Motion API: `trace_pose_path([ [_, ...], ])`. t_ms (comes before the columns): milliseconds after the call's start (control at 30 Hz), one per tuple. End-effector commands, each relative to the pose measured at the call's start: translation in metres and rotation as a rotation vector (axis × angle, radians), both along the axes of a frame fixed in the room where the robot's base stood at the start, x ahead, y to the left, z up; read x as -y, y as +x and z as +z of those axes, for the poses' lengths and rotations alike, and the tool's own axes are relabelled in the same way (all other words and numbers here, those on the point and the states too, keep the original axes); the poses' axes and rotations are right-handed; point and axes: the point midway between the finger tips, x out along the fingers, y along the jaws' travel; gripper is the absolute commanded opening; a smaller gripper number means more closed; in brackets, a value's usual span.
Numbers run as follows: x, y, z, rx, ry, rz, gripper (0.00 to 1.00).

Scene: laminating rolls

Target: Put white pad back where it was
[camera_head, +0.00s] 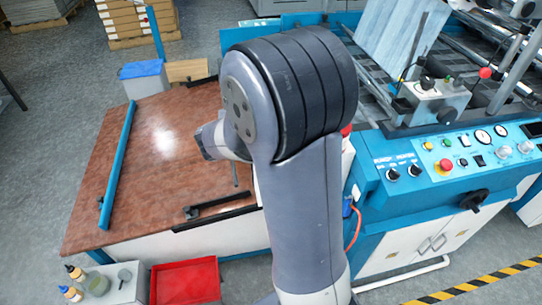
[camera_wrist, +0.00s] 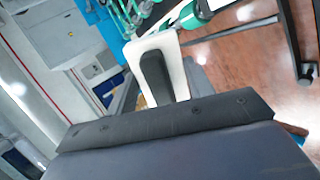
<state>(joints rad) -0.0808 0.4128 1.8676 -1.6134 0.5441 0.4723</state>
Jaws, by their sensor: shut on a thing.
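The white pad (camera_wrist: 176,62) shows in the wrist view as a flat white piece with a rounded edge, behind a dark finger. My gripper (camera_wrist: 152,58) is shut on it, with one dark finger lying flat along the pad's near face. The other finger is hidden. The pad is tilted in the wrist view and I cannot tell whether it touches anything beyond. In the head view my arm hides the gripper and most or all of the pad.
A brown-topped table (camera_head: 150,165) carries a blue bar (camera_head: 117,165) and black rails (camera_head: 215,208). A blue machine with a control panel (camera_head: 460,160) stands on the right. A red tray (camera_head: 186,281) and bottles (camera_head: 72,272) are at lower left. The table's middle is clear.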

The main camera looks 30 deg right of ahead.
Motion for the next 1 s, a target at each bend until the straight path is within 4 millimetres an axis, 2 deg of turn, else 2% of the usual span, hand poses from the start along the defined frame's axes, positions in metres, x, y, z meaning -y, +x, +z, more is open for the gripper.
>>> trace_pose_path([
  [167,0.032,0.001,0.013,-0.047,0.043,-0.142,0.31],
  [367,0.078,-0.009,0.026,-0.127,0.131,-0.371,0.31],
  [500,0.117,-0.028,0.032,-0.202,0.251,-0.597,0.31],
  [633,0.140,-0.050,0.031,-0.265,0.402,-0.789,0.31],
  [733,0.144,-0.065,0.029,-0.306,0.530,-0.899,0.31],
  [833,0.137,-0.075,0.029,-0.338,0.663,-0.985,0.31],
  [1000,0.101,-0.085,0.042,-0.366,0.876,-1.091,0.31],
])
